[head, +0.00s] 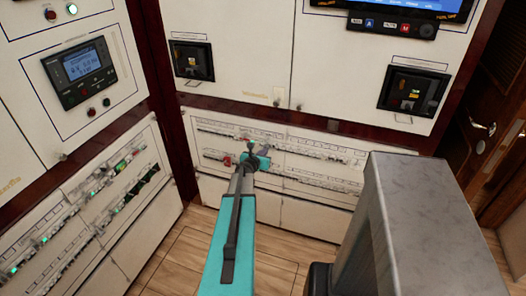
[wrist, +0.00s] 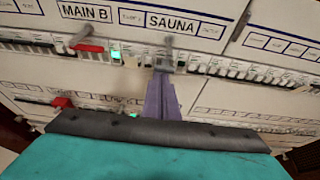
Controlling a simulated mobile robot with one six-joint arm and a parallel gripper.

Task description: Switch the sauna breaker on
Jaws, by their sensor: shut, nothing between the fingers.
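The SAUNA label (wrist: 172,22) is at the upper middle of the wrist view, right of the MAIN B label (wrist: 85,12). My gripper (wrist: 165,62) is shut and empty, its tip just below the SAUNA label at the upper breaker row. The tip covers part of the row there, so the sauna breaker's lever position cannot be told. A green light shows just left of the tip. In the head view my gripper (head: 250,162) is at the low breaker panel (head: 318,152) on the back wall. Whether it touches a lever is unclear.
A red switch (wrist: 88,47) under MAIN B has a green light (wrist: 117,55) beside it. Another red switch (wrist: 62,102) is on the lower row. A second breaker panel (head: 85,205) with green lights stands left. Wooden floor (head: 185,250) is open in front.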

